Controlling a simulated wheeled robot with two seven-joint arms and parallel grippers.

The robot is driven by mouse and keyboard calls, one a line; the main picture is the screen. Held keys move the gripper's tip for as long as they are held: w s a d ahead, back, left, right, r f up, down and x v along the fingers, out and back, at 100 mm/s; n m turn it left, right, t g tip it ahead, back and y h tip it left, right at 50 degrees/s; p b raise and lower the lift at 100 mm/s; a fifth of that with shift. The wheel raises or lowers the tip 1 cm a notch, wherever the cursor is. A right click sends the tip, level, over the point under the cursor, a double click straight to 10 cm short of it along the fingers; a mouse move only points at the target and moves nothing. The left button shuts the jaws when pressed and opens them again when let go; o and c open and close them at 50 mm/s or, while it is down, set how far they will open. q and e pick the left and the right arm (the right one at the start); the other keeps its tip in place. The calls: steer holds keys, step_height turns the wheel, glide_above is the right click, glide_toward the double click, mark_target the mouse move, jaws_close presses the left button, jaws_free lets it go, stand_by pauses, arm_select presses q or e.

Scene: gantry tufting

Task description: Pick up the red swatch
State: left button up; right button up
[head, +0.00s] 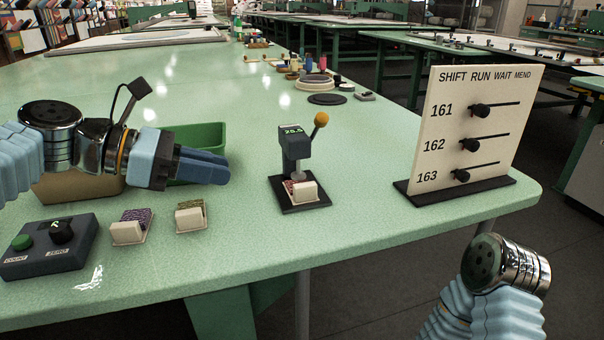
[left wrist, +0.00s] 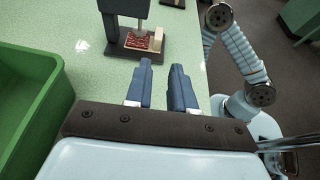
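The red swatch (head: 291,185) lies on the base of the dark gauge stand (head: 293,140), under its presser. A cream block (head: 304,192) sits at its front edge. In the left wrist view, the red swatch (left wrist: 138,42) shows ahead of the fingers, partly below the gauge's dark head. My left gripper (head: 226,168) is in the air to the left of the gauge, pointing toward it. Its blue fingers are apart with nothing between them, as the left wrist view (left wrist: 162,72) shows. My right gripper is in neither view; only part of that arm shows.
A green bin (head: 205,140) stands behind my left gripper. A purple swatch (head: 132,227), an olive swatch (head: 190,216) and a control box (head: 50,246) lie near the front edge. A white lever board (head: 480,130) stands at right. The table between gauge and board is clear.

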mark_target(302, 185)
arm_select(q)
steer(key=b+x, duration=0.1)
steer(key=x, duration=1.2)
steer(key=shift+w+d+f, duration=0.2)
steer(key=shift+w+d, duration=0.05)
steer(key=shift+d, duration=0.05)
jaws_close()
